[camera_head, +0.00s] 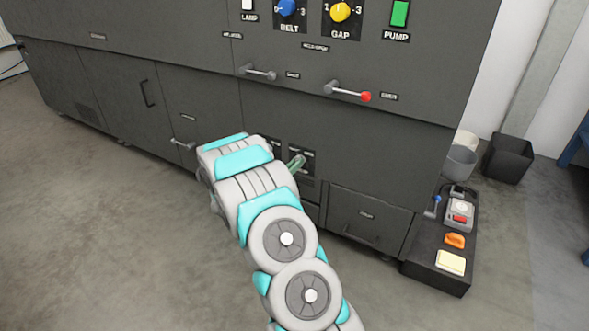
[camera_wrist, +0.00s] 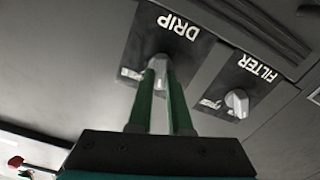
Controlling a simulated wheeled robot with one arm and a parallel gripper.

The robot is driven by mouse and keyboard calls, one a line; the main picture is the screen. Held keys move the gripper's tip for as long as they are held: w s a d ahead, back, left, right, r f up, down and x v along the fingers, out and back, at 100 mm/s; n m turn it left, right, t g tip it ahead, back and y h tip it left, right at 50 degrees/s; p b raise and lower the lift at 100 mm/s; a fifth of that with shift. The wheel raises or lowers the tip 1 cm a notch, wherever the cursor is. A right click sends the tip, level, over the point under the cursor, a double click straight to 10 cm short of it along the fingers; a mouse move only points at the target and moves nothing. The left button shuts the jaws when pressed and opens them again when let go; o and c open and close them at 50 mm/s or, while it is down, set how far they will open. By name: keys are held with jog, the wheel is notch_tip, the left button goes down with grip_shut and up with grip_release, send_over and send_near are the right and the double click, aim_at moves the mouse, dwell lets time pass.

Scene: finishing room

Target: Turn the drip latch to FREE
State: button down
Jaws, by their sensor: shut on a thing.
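The drip latch (camera_wrist: 161,66) is a grey knob on a dark plate marked DRIP in the wrist view, where the plate appears upside down. My gripper (camera_wrist: 161,80) has its two green fingers on either side of this knob and is shut on it. The fingers hide part of the knob. The small lettering at the plate's lower left is too blurred to read, so I cannot tell the latch's setting.
A similar grey FILTER latch (camera_wrist: 237,102) sits close beside. In the head view, a red-tipped lever (camera_head: 347,92) and a grey lever (camera_head: 258,72) project above. A drawer (camera_head: 368,217) is right of my gripper. A low dark box (camera_head: 440,270) stands at right. Floor at left is clear.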

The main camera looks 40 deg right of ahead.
jog(key=shift+s+f+m+b, duration=0.1)
jog(key=shift+s+m+b, duration=0.05)
jog(key=shift+m+b, duration=2.55)
jog(key=shift+s+m+b, duration=0.1)
jog(key=shift+m+b, duration=1.6)
jog(key=shift+m, duration=1.9)
jog(key=shift+d, duration=0.1)
jog(key=c, duration=0.8)
grip_release()
jog(key=shift+c, duration=0.2)
jog(key=p+v, duration=0.1)
jog(key=v, duration=0.6)
jog(key=shift+a, duration=0.4)
jog(key=shift+s, duration=0.15)
